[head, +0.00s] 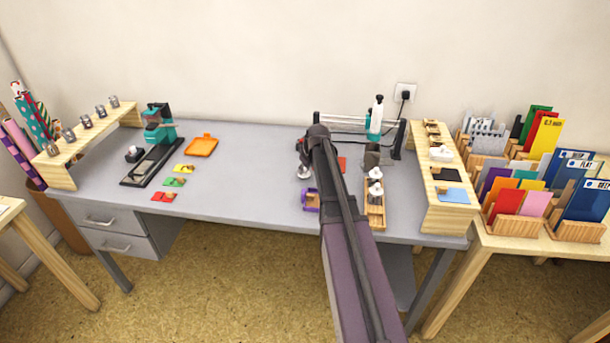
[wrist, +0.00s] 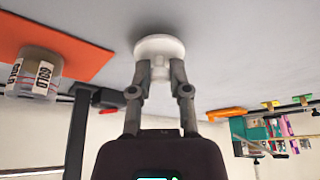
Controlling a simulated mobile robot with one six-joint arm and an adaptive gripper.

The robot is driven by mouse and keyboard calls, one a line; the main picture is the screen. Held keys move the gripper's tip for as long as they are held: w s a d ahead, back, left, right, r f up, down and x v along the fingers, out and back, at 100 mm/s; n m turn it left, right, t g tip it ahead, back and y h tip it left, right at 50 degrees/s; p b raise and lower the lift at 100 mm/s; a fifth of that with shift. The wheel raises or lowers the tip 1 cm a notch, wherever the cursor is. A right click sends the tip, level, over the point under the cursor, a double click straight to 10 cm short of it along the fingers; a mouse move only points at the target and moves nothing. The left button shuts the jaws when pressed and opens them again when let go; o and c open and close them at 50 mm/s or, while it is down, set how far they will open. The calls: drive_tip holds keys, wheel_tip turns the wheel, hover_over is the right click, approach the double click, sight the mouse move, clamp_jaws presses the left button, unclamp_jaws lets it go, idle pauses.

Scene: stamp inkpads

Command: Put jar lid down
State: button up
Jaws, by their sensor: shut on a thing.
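My gripper (wrist: 160,70) is shut on a white round jar lid (wrist: 160,45), holding it by its knob in the wrist view. The lid is at the grey desk surface; I cannot tell whether it touches or hovers just above. In the head view the lid (head: 304,172) shows just left of my arm, which hides most of my gripper. A clear jar with a printed label (wrist: 36,75) stands on an orange-red mat (wrist: 75,42) to the left in the wrist view. In the head view the mat (head: 342,164) peeks out right of my arm; the jar is hidden.
A purple-edged holder (head: 310,201) sits in front of the lid. A wooden tray (head: 375,216) with white-topped items stands right of my arm. Coloured inkpads (head: 174,182), a teal press (head: 159,125) and an orange tray (head: 201,146) are left. The desk's middle (head: 250,175) is clear.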

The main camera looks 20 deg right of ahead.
drive_tip(key=shift+f+b, duration=0.3)
drive_tip(key=shift+f, duration=0.25)
drive_tip(key=shift+f, duration=0.2)
drive_tip(key=o, duration=0.7)
drive_tip(key=shift+r, duration=0.2)
drive_tip(key=shift+r, duration=0.1)
drive_tip(key=p+v, duration=1.1)
drive_tip(key=shift+r, duration=0.4)
drive_tip(key=shift+s+d, duration=0.1)
drive_tip(key=shift+s, duration=0.05)
